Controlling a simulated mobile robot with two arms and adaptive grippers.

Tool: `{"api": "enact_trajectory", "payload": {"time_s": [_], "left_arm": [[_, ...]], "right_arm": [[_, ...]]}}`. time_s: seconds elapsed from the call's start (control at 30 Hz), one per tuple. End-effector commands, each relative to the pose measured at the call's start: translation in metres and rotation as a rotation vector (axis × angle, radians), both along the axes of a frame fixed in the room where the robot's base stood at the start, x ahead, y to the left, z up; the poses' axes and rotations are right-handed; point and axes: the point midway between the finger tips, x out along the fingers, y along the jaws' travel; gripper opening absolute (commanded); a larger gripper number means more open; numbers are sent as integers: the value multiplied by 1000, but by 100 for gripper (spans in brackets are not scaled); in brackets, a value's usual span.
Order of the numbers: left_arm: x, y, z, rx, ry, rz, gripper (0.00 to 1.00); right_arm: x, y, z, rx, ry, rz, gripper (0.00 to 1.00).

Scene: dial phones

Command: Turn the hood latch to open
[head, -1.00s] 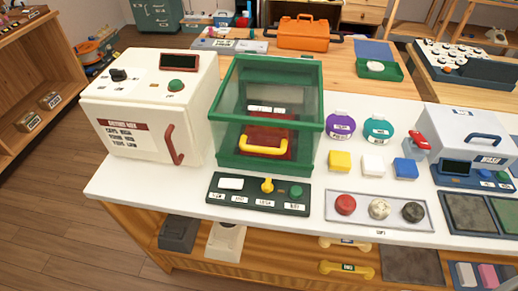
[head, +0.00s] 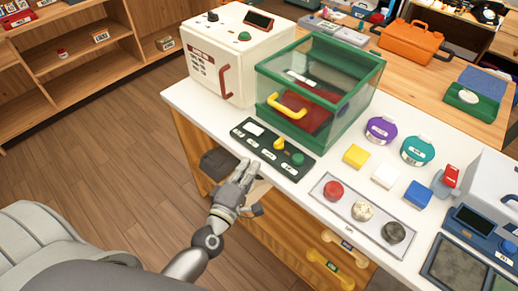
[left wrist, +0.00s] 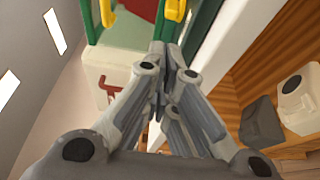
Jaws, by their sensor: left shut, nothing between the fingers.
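The green-framed glass hood (head: 318,138) stands on the white worktop with a yellow bar handle (head: 287,105) on its front. My left gripper (head: 246,168) is shut and empty, at the worktop's front edge just before the panel, apart from the latch. In the left wrist view my left gripper (left wrist: 165,48) points toward the green frame (left wrist: 94,18); two yellow parts are cut off at the top. My right gripper is out of view.
A white oven-like box (head: 232,60) with a red handle stands left of the hood. Purple and teal round items, coloured blocks and a tray of knobs (head: 362,210) lie to the right. Open drawers or shelves sit below the worktop edge.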

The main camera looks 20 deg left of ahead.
Motion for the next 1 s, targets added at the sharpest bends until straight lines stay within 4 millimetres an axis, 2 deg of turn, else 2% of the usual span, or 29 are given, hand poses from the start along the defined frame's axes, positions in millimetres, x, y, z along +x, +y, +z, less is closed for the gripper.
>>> {"api": "enact_trajectory", "payload": {"time_s": [0.17, 0.4, 0.6, 0.77, 1.0], "left_arm": [[22, 0, 4, -2, -4, 2, 0], [64, -1, 3, -1, -3, 0, 0], [88, -2, 1, 1, -1, 0, 0], [96, -2, 0, 0, 0, -1, 0], [97, -2, 0, 1, 0, -1, 0]], "right_arm": [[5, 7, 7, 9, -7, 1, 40], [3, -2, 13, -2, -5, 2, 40], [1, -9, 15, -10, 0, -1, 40], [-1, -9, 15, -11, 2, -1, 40], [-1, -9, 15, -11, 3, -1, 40]]}}
